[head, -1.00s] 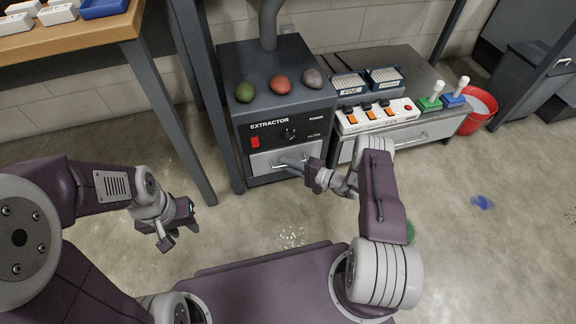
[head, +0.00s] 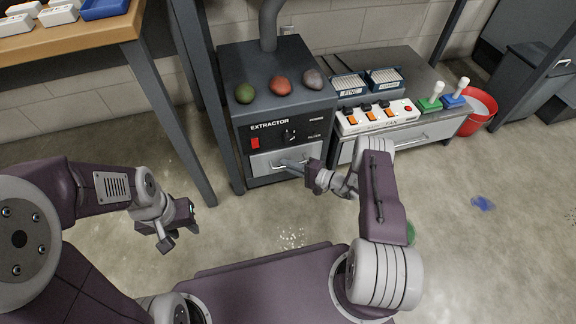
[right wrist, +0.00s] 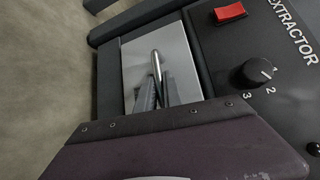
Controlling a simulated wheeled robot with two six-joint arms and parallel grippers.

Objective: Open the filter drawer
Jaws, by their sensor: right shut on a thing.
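The filter drawer (head: 262,164) has a light metal front low on the dark extractor (head: 240,140). It also shows in the right wrist view (right wrist: 178,50). Its bar handle (head: 278,161) shows in the right wrist view (right wrist: 156,62) between my fingertips. The drawer front looks about level with the extractor's face. My right gripper (head: 290,162) is shut on the handle; its fingers also show in the right wrist view (right wrist: 157,90). My left gripper (head: 182,228) hangs over the floor at the left, away from the extractor; its jaw opening is not clear.
Green, red and grey stones (head: 281,86) lie on the extractor. A low cabinet (head: 430,130) at its right bears a power strip (head: 378,116), filter boxes (head: 385,78) and two handled stamps (head: 431,100). A red bucket (head: 480,112) stands beyond. Floor before the drawer is clear.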

